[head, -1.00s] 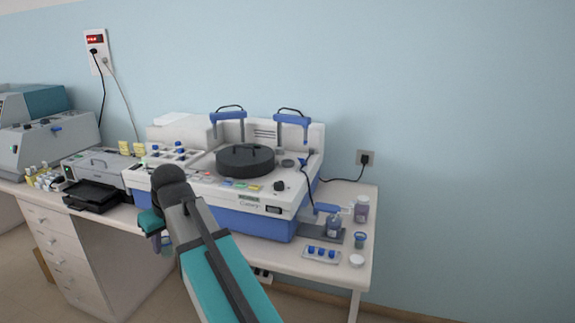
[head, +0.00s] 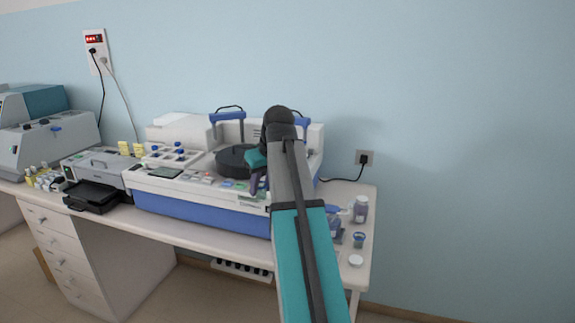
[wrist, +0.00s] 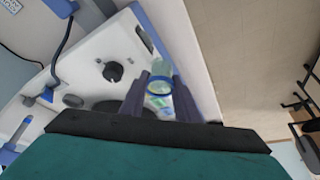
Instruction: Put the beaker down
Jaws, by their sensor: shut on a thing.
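My gripper (head: 256,187) is in front of the staining machine's front right part in the head view. In the wrist view my gripper (wrist: 158,98) has its two dark fingers on either side of a small clear beaker (wrist: 160,86) with a blue ring, and is shut on it. The beaker's far end points up in that picture. I cannot make out the beaker in the head view, where my gripper and arm hide it.
At the right end stand a bottle (head: 361,209), a small blue cup (head: 359,240) and a white lid (head: 355,260). My arm covers part of the bench.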

